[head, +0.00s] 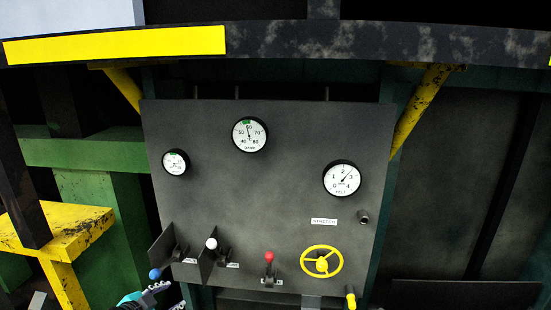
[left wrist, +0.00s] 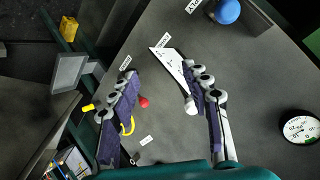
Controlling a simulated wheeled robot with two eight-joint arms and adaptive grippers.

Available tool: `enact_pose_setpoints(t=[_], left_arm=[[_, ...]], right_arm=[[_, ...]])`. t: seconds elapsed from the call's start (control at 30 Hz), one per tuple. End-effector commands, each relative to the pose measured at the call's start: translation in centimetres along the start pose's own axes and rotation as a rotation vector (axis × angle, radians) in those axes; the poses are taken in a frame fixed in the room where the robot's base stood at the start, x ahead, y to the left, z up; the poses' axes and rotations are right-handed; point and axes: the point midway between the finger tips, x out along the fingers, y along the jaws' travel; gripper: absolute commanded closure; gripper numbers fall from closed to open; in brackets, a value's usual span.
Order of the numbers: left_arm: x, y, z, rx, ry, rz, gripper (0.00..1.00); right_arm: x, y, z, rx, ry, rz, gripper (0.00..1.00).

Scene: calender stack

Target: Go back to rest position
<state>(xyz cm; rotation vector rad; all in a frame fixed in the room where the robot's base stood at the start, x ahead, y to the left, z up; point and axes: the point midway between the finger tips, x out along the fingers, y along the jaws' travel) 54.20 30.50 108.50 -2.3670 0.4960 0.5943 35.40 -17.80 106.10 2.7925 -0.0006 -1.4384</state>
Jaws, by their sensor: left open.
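The grey control panel (head: 290,220) stands in front of me with several gauges and levers. My left gripper (head: 158,291) shows at the bottom left of the head view, just below the blue-knobbed lever (head: 155,274). In the left wrist view my left gripper (left wrist: 163,100) is open, its two fingers apart with nothing held between them. The white knob (left wrist: 193,107) and the red knob (left wrist: 144,102) appear beyond the fingers. The blue knob (left wrist: 227,11) is at the upper right of that view, clear of the fingers. My right gripper is not in view.
The yellow handwheel (head: 321,262) and red-knobbed lever (head: 269,257) are at the panel's lower edge. Upright plates stick out beside the left levers. A yellow step-like beam (head: 70,232) stands at the left. A dark beam (head: 300,40) crosses above.

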Motion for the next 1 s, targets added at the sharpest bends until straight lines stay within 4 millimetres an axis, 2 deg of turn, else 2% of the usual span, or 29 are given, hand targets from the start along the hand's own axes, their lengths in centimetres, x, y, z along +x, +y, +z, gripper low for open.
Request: enact_pose_setpoints(t=[0.03,0.2,0.3,0.4,0.5,0.6,1.0], left_arm=[[-0.6,3.0,-1.3,-0.062,-0.032,0.045,0.52],[-3.7,10.9,-2.9,-0.323,-0.191,0.116,0.52],[-6.0,14.7,-2.7,-0.463,-0.285,0.107,0.52],[-8.0,17.5,-1.9,-0.581,-0.359,0.066,0.52],[-9.5,19.2,-1.0,-0.671,-0.403,0.019,0.52],[-10.4,20.0,-0.4,-0.728,-0.426,-0.019,0.52],[-10.9,20.3,0.0,-0.767,-0.437,-0.045,0.52]], right_arm=[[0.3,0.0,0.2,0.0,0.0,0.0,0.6],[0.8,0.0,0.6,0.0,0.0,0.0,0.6],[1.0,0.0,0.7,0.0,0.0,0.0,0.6],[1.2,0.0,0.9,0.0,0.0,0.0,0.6],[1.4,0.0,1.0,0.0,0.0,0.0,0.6],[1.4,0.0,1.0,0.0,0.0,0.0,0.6],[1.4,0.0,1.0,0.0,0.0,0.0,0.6]])
